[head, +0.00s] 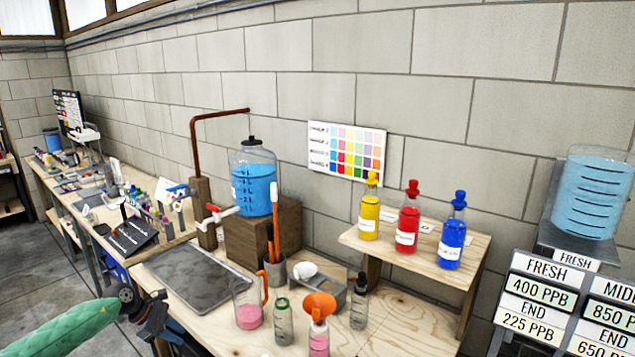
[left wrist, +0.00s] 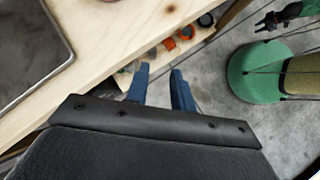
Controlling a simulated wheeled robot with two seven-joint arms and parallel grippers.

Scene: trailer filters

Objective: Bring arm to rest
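My left arm comes in at the lower left of the head view. My left gripper (head: 160,324) is beside the front edge of the wooden workbench (head: 395,330), clear of the things on it. In the left wrist view its two blue fingers (left wrist: 160,88) stand apart with nothing between them. Below and beyond the fingers are the bench edge (left wrist: 100,75) and the grey floor. My right gripper does not show in the head view.
The bench holds a metal tray (head: 195,272), a pink-filled beaker (head: 247,305), small bottles and an orange funnel (head: 319,305). Yellow, red and blue bottles (head: 408,225) stand on a raised shelf. Open floor (head: 30,270) lies at the left.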

